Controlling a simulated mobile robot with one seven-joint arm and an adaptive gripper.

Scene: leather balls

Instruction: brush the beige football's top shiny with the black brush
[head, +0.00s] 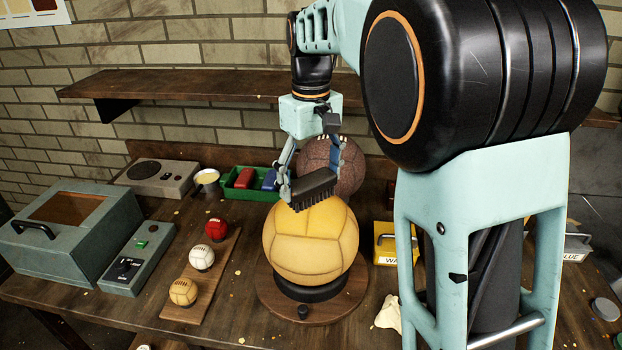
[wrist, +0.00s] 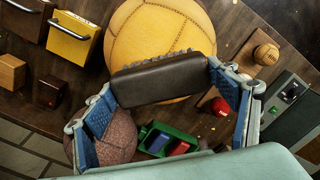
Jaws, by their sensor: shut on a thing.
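The beige football (head: 310,250) sits on a black ring on a round wooden stand in the middle of the bench. Its upper panels look yellower and glossier than its lower side. My gripper (head: 312,188) is shut on the black brush (head: 315,185), just above the ball's top, bristles down. In the wrist view the brush (wrist: 160,78) lies between the two fingers (wrist: 158,95), and the ball (wrist: 165,35) fills the space past it. The brush's bristles are at or very near the ball; I cannot tell whether they touch it.
A dark brown ball (head: 345,165) stands behind, close to my gripper. A green tray (head: 238,192) holds red and blue blocks. A wooden board (head: 222,262) with three small balls is at left, beside a control box (head: 140,258). A yellow bin (head: 384,243) is at right.

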